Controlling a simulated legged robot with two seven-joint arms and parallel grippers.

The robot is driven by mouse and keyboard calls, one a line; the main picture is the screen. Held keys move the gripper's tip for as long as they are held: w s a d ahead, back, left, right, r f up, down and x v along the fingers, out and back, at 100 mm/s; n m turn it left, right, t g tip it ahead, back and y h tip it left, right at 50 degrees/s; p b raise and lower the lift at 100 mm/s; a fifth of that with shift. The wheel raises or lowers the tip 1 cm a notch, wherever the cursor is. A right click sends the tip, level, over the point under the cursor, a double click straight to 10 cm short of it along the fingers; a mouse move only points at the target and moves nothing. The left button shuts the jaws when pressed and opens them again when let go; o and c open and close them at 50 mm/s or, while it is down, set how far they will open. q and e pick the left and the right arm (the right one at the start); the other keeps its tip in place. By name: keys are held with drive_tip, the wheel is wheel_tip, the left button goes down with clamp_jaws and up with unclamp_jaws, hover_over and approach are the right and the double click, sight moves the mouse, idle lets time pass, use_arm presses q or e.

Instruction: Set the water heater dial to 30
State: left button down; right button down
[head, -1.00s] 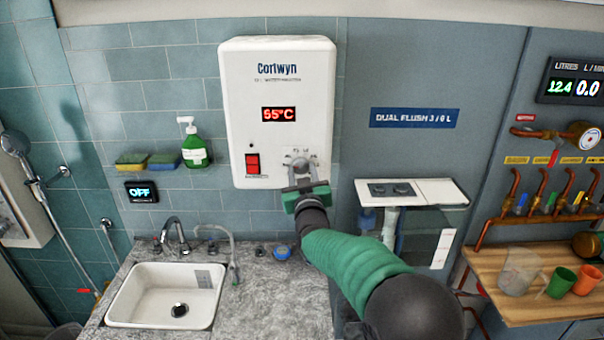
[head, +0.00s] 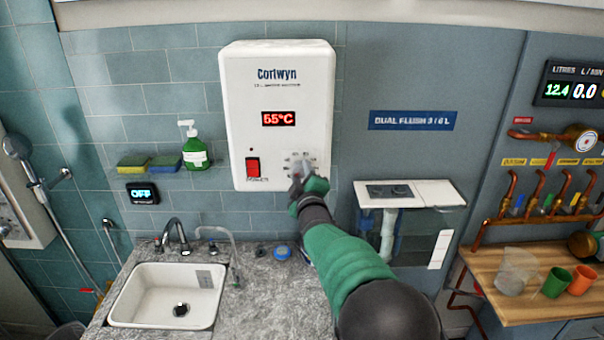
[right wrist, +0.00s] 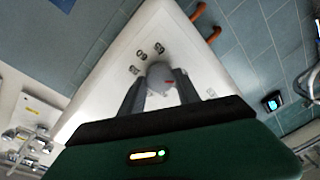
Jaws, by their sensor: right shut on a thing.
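The white water heater (head: 277,100) hangs on the tiled wall, with a red display (head: 281,118) reading 55°C and a red switch (head: 253,167) at its lower left. Its dial sits at the lower right of the front, largely hidden by my gripper in the head view. My right gripper (head: 300,175) is at the dial. In the right wrist view the two fingers stand on either side of the round grey dial (right wrist: 160,73), shut on it, with a small red mark showing. My left gripper is not in view.
A sink (head: 165,295) and grey counter lie below the heater. A green soap bottle (head: 194,148) and sponges (head: 150,162) are on the wall at left. A cistern (head: 408,194) stands close to the right of my arm, with copper pipes farther right.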

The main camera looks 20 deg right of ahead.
drive_tip(key=shift+f+n, duration=0.35)
drive_tip(key=shift+n, duration=0.25)
drive_tip(key=c, duration=1.1)
unclamp_jaws()
drive_tip(key=shift+c, duration=0.2)
drive_tip(key=shift+o, duration=1.4)
drive_tip(key=shift+w+r, duration=0.1)
drive_tip(key=shift+w, duration=0.05)
drive_tip(key=s+a+b, duration=0.1)
drive_tip(key=s+a, duration=0.1)
drive_tip(key=s, duration=1.4)
drive_tip(key=shift+s+a+r+b, duration=0.25)
drive_tip(key=shift+s+a+b, duration=0.05)
drive_tip(key=shift+b, duration=0.1)
